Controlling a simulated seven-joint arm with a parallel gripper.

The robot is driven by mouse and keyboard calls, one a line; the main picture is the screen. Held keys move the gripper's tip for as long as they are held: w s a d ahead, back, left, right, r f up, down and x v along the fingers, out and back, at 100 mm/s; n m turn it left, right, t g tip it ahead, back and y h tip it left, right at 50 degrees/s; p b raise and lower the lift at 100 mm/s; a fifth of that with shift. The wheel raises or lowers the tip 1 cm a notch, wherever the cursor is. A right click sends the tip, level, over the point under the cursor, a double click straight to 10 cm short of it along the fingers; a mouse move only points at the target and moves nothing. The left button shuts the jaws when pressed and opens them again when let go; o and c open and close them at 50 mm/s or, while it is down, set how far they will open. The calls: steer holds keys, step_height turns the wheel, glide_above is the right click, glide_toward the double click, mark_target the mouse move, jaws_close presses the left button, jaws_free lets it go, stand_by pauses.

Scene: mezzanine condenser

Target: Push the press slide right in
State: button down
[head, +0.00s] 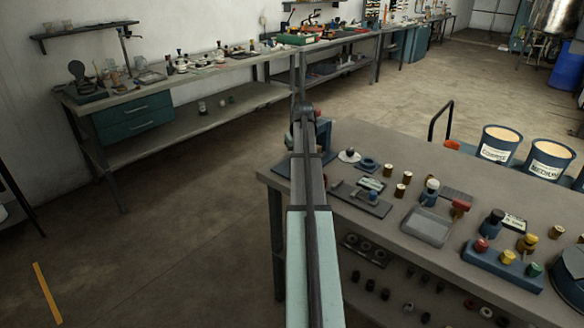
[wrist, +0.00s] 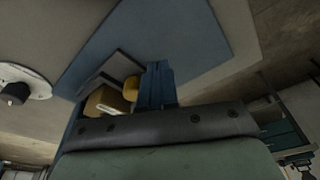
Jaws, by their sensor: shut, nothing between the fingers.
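My gripper (wrist: 156,84) shows in the wrist view as two narrow blue-grey fingers side by side, shut and empty. Just left of the fingers are a yellow rounded piece (wrist: 132,88) and a tan block (wrist: 105,104) with a pale label, probably parts of the press. They are close to the fingers; I cannot tell whether they touch. A wide blue plate (wrist: 160,45) lies beyond. I cannot clearly make out the press slide or how far in it is. In the head view my arm covers most of this spot; a dark blue base plate (head: 283,167) shows at the bench's left end.
The grey bench (head: 390,225) carries a white disc with a dark knob (head: 349,155), brass cylinders (head: 400,190), a shallow tray (head: 426,227) and a blue block with coloured knobs (head: 505,262). Open floor lies left of the bench.

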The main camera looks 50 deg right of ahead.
step_height(320, 180, up, 6)
steer(key=shift+r, duration=0.25)
stand_by(0.6)
stand_by(0.4)
